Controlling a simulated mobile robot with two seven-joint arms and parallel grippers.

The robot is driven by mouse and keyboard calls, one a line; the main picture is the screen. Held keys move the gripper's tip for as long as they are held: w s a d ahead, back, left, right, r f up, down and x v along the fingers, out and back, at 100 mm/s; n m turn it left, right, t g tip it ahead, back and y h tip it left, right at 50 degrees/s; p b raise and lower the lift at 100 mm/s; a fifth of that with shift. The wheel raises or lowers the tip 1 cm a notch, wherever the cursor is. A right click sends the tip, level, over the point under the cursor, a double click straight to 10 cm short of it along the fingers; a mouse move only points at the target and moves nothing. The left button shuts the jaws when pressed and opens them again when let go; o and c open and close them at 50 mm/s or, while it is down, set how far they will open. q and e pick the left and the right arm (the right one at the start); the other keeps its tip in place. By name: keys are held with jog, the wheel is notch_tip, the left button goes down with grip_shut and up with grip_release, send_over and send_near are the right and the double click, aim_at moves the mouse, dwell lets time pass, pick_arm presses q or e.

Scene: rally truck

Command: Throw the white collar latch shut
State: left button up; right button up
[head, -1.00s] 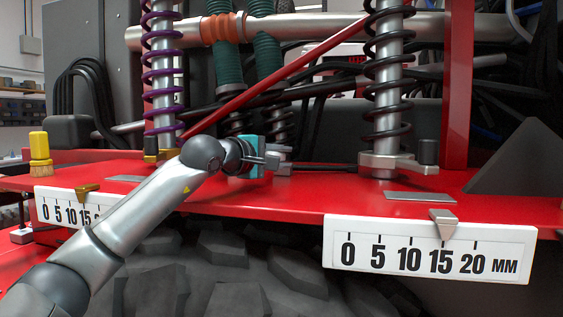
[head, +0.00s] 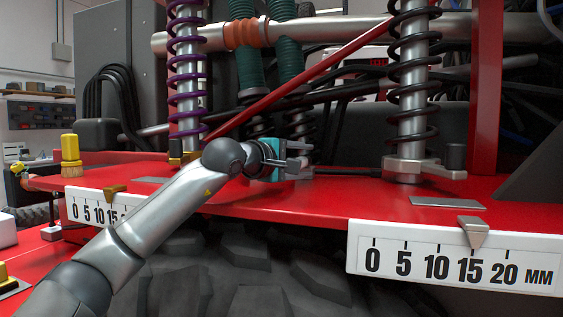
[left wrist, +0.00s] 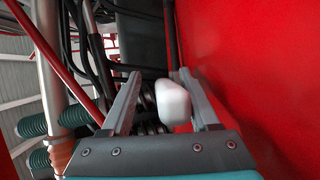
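A white rounded block (left wrist: 173,102), which looks like the white collar latch, shows in the left wrist view between my left fingers. It lies close to or against the right finger, with a gap to the left one. My left gripper (head: 303,160) is open above the red shelf, between the two coil springs, fingers pointing right in the head view. It also shows in the left wrist view (left wrist: 160,85). In the head view the fingers mostly hide the block. A metal collar (head: 408,169) with a dark post grips the base of the right-hand shock. My right gripper is out of view.
The red shelf (head: 330,205) runs across the front. A white millimetre scale (head: 455,258) hangs on its edge at right, another (head: 88,211) at left. A purple spring (head: 188,85) and a dark spring (head: 411,75) stand behind. A yellow-topped brush (head: 71,153) is at left.

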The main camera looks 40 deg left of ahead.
pick_arm(q)
jog(key=s+b, duration=0.1)
jog(key=s, duration=0.2)
jog(key=s+b, duration=0.1)
jog(key=s, duration=0.3)
jog(key=s+a+r+b, duration=0.1)
jog(key=s, duration=0.2)
jog(key=shift+s, duration=0.25)
jog(key=s+b, duration=0.2)
jog(key=s, duration=0.1)
jog(key=shift+s+a+r, duration=0.1)
jog(key=shift+s+r, duration=0.15)
jog(key=shift+s, duration=0.2)
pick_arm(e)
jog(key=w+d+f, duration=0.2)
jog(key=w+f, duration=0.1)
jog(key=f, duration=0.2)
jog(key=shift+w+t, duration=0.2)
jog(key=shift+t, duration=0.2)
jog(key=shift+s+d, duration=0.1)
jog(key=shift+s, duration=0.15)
